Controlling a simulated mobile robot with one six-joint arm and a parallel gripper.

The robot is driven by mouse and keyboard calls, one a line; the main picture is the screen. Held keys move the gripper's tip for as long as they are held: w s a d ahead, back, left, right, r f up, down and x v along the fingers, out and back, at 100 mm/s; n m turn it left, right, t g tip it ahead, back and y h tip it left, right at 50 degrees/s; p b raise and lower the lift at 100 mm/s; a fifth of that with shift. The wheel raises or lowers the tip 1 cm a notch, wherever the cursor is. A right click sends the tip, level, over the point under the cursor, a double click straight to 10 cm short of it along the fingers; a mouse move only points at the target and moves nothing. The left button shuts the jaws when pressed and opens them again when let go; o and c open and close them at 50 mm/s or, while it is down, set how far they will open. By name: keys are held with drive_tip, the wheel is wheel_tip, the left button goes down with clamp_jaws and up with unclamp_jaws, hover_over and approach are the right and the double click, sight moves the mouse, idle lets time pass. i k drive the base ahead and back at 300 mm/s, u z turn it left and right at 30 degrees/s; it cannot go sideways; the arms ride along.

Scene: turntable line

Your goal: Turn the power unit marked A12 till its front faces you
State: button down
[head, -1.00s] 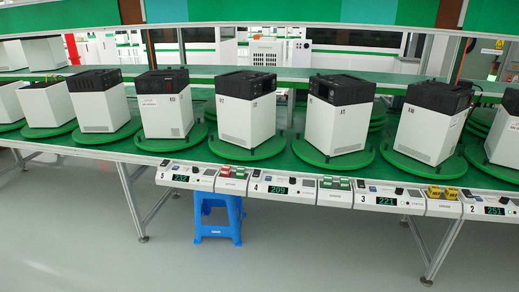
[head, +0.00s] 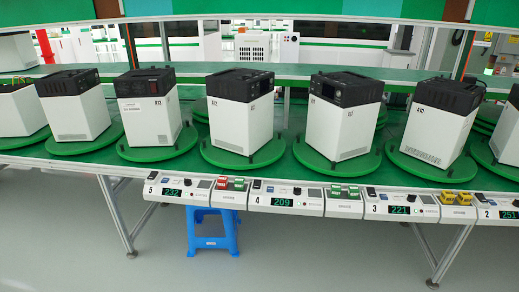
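Several power units with white bodies and black tops stand upright on green turntables along a green line table (head: 20,158). One unit (head: 241,120) stands left of centre and another (head: 340,125) right of centre, each with a corner turned toward me. A unit (head: 437,120) further right also stands at an angle. A unit (head: 150,120) on the left shows a broad white side with a small label. Each has a short dark mark on its side, too small to read surely, so I cannot tell which is A12. My gripper is not in view.
Control boxes with green number displays (head: 283,203) run along the table's front edge. A blue stool (head: 212,230) stands under the table. Table legs (head: 117,215) reach the floor. The grey floor (head: 330,265) in front is clear.

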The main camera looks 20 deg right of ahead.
sight(272, 151)
drive_tip(key=z, duration=0.1)
drive_tip(key=i, duration=1.2)
drive_tip(key=u, duration=0.35)
